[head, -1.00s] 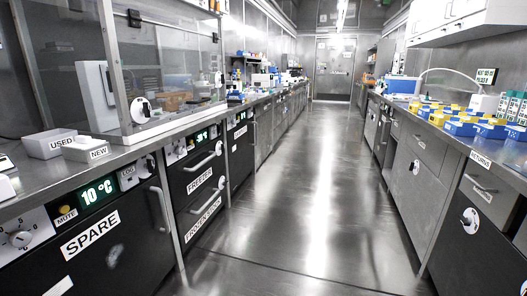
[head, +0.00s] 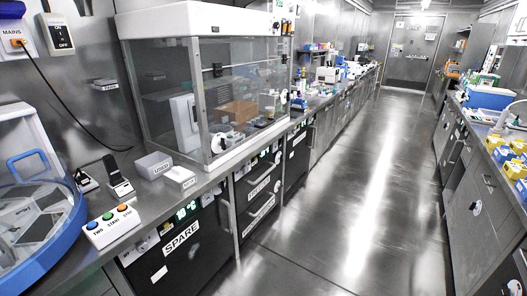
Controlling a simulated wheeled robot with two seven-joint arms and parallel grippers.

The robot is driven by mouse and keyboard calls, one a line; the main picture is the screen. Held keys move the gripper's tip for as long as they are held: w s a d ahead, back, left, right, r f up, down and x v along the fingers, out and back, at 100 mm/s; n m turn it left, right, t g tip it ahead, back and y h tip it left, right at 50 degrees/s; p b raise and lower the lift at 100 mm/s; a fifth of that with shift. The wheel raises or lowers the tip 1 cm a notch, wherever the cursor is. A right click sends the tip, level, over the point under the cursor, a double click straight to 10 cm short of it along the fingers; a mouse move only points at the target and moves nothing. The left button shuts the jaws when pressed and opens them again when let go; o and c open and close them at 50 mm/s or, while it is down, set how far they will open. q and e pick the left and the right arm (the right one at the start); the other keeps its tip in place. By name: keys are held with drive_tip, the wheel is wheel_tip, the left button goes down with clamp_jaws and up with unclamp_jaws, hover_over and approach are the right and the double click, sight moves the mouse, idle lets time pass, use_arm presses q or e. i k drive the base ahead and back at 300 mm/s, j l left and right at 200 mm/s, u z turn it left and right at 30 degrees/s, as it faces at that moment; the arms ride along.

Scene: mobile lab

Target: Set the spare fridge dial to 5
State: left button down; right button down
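The spare fridge (head: 190,262) is a dark under-counter unit at the lower left, with a white SPARE label (head: 181,237) on its front. Its lit green display (head: 187,211) sits above the label; the reading is too small and slanted to be sure of. The dial (head: 142,247) is left of the display on the pale control strip, partly tucked under the counter edge, and its setting cannot be read. Neither of my grippers is in view.
A three-button box (head: 112,226) and a blue-rimmed round machine (head: 50,240) stand on the counter left of the fridge. USED (head: 153,165) and NEW (head: 180,179) boxes sit behind it. The aisle floor (head: 330,200) is clear.

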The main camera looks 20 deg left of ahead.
sight(142, 248)
drive_tip(key=u, duration=1.65)
